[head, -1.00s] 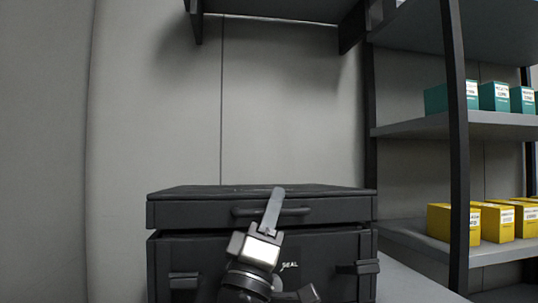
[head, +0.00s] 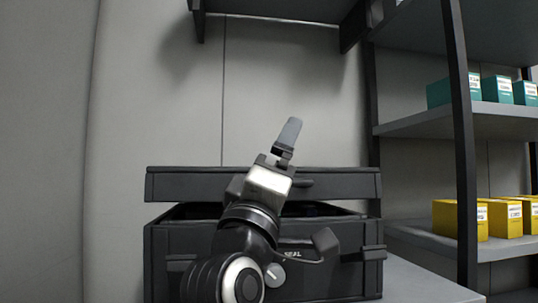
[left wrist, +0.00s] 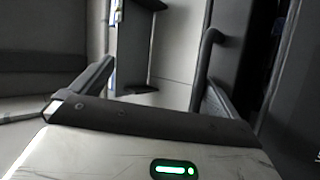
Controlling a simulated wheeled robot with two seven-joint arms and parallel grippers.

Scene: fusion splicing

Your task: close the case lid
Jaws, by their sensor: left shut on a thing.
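The black case (head: 340,265) stands in front of the wall with its lid (head: 190,185) raised. A dark gap shows between the lid and the case body. The lid's front handle (head: 305,184) is mostly hidden behind my left gripper (head: 288,135), whose finger points up past the lid's top edge. In the left wrist view the handle (left wrist: 203,62) runs beside the right-hand finger of my left gripper (left wrist: 150,95). The gripper is shut on the handle, though the contact itself is not clear. My right gripper is in neither view.
A shelf rack on the right holds teal boxes (head: 455,91) above and yellow boxes (head: 461,219) below. Its dark upright (head: 463,150) stands close to the case. Another shelf (head: 280,8) hangs above. The wall between is bare.

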